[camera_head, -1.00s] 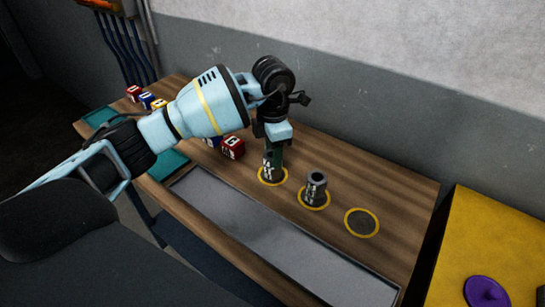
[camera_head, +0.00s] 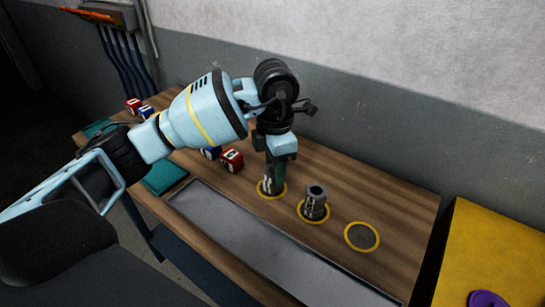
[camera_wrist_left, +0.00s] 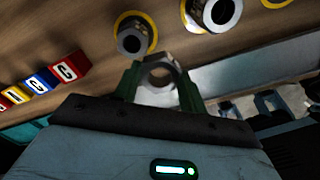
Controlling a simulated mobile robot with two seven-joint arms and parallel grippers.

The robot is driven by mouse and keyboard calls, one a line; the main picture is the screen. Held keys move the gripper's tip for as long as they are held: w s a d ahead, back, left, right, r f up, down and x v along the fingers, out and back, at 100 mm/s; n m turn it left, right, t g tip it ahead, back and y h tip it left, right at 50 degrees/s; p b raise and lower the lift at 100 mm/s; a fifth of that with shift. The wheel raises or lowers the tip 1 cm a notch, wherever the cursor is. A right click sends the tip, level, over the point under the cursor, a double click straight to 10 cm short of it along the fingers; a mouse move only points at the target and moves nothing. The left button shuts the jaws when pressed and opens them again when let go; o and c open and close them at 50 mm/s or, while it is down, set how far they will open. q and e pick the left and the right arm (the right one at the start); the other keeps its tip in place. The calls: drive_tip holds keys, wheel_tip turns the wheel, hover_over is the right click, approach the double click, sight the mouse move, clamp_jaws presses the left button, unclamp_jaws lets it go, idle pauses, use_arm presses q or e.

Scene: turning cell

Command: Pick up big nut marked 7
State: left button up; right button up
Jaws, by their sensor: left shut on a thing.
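My left gripper (camera_head: 276,172) points down over the leftmost yellow-ringed spot (camera_head: 283,194) in the head view. In the left wrist view its green fingers (camera_wrist_left: 161,80) are shut on a grey ring-shaped nut (camera_wrist_left: 160,71) with a round hole. I cannot read a 7 on either. My right gripper is not in view.
Red and blue lettered blocks (camera_head: 231,160) lie behind the gripper. A grey tray strip (camera_head: 260,250) runs along the front of the wooden table (camera_head: 375,190). The right ringed spot (camera_head: 362,236) is empty. A yellow surface (camera_head: 495,250) stands at the right.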

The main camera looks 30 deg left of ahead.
use_arm(q)
drive_tip(key=s+d+r, duration=0.1)
drive_tip(key=s+d, duration=0.5)
drive_tip(key=s, duration=0.3)
drive_tip(key=shift+d, duration=0.3)
